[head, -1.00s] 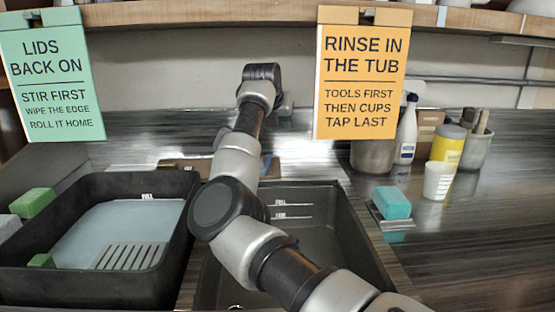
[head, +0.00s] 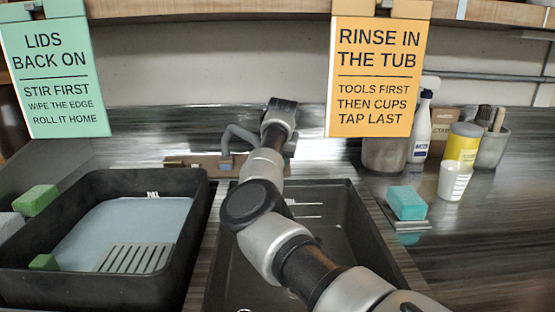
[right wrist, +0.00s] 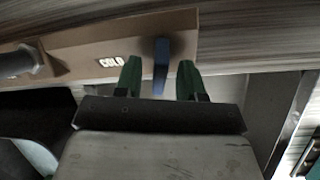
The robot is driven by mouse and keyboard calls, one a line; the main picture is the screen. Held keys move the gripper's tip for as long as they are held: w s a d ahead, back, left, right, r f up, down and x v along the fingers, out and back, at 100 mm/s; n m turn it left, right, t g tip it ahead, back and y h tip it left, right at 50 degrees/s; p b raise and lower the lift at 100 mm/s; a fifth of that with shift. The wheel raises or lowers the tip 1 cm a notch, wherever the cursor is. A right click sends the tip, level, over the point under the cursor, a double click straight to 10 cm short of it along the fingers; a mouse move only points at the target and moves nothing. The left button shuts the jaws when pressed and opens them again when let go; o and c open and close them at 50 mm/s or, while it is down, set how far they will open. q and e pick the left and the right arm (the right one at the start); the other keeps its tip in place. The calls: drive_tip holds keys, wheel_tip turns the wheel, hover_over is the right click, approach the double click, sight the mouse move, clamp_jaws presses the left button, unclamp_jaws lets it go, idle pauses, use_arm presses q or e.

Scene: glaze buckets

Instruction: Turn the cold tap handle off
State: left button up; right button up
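In the right wrist view the blue cold handle (right wrist: 160,65) sticks out from the brown tap plate (right wrist: 85,52), beside a white COLD label (right wrist: 111,61). My right gripper (right wrist: 158,76) is open, its two green fingers on either side of the handle with a visible gap on each side. In the head view the grey curved spout (head: 238,132) rises from the tap plate (head: 205,160). My right arm (head: 262,170) reaches over the sink to the tap's right end and hides the cold handle and the gripper there. My left gripper is not in view.
The dark sink (head: 335,215) lies under my arm. A black tub (head: 190,235) with grey-blue contents stands left of it. A teal sponge (head: 407,202), white cup (head: 454,181), yellow container (head: 463,143) and spray bottle (head: 420,125) stand right. An orange sign (head: 379,70) hangs above.

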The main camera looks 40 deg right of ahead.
drive_tip(key=shift+w+f, duration=0.1)
drive_tip(key=shift+f, duration=0.1)
clamp_jaws()
